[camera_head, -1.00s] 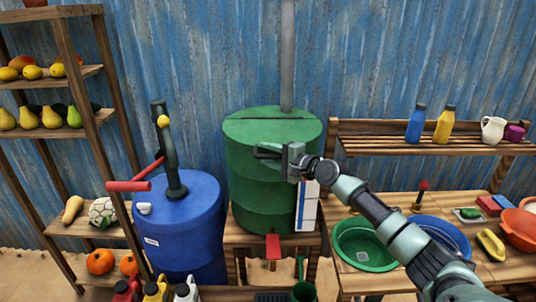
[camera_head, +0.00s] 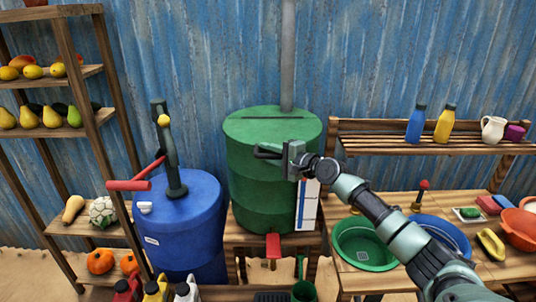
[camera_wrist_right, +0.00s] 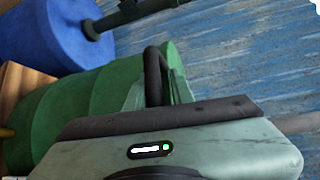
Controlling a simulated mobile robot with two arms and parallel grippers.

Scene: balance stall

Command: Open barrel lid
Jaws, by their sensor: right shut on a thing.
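The green barrel (camera_head: 262,185) stands upright on a wooden stand, with its flat green lid (camera_head: 270,128) on top. A dark seam runs across the lid near the back, and the lid looks level. My right gripper (camera_head: 268,152) comes in from the right and is at the upper front of the barrel, just below the lid's front edge. My left gripper is not in view.
A blue barrel (camera_head: 180,225) with a red-handled pump (camera_head: 170,155) stands close on the left. On the right, a wooden bench holds a green basin (camera_head: 364,245) and a blue basin. A grey pipe (camera_head: 287,55) rises behind the barrel.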

